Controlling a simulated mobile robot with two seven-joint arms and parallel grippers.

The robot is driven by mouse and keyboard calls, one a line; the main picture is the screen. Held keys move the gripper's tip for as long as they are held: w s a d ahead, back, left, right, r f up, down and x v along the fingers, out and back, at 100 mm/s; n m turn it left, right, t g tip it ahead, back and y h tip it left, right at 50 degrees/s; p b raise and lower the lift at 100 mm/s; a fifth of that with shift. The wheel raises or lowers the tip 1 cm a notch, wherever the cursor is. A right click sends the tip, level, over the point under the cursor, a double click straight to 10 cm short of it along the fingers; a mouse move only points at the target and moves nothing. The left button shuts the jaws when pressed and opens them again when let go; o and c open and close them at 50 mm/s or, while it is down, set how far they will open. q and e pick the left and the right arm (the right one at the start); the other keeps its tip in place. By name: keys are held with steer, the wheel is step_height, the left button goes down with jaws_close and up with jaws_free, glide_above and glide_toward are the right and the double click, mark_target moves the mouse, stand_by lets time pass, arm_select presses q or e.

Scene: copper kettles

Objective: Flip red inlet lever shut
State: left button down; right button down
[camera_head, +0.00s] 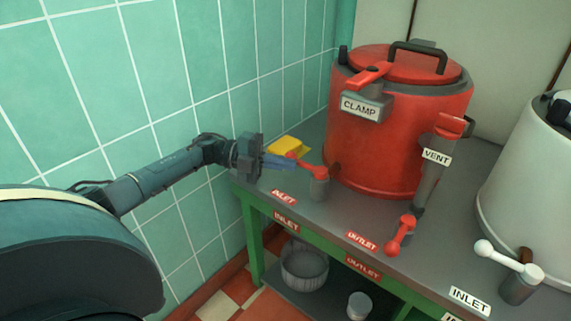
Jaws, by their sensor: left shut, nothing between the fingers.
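The red inlet lever (312,171) sits on a grey valve post (319,189) at the left foot of the red kettle (385,130), behind the red "INLET" label (283,197). Its arm points left and away toward the yellow object. My left gripper (294,164) comes in from the left, shut and empty. Its fingertips are right at the lever's arm and overlap it in this view; I cannot tell if they touch. My right gripper is not in view.
A yellow object (288,146) lies on the grey bench behind my fingers. The red outlet lever (401,236) and vent pipe (430,170) stand to the right. A white kettle (530,180) with a white lever (508,258) is at far right. The tiled wall (200,80) is close on the left.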

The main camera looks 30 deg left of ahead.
arm_select(q)
steer(key=shift+w+a, duration=0.1)
steer(key=shift+w, duration=0.2)
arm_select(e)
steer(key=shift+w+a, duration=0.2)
arm_select(q)
steer(key=shift+w+r, duration=0.1)
steer(key=shift+r, duration=0.1)
steer(key=shift+r, duration=0.3)
step_height(320, 180, up, 9)
steer(key=p, duration=0.3)
steer(key=shift+s, duration=0.2)
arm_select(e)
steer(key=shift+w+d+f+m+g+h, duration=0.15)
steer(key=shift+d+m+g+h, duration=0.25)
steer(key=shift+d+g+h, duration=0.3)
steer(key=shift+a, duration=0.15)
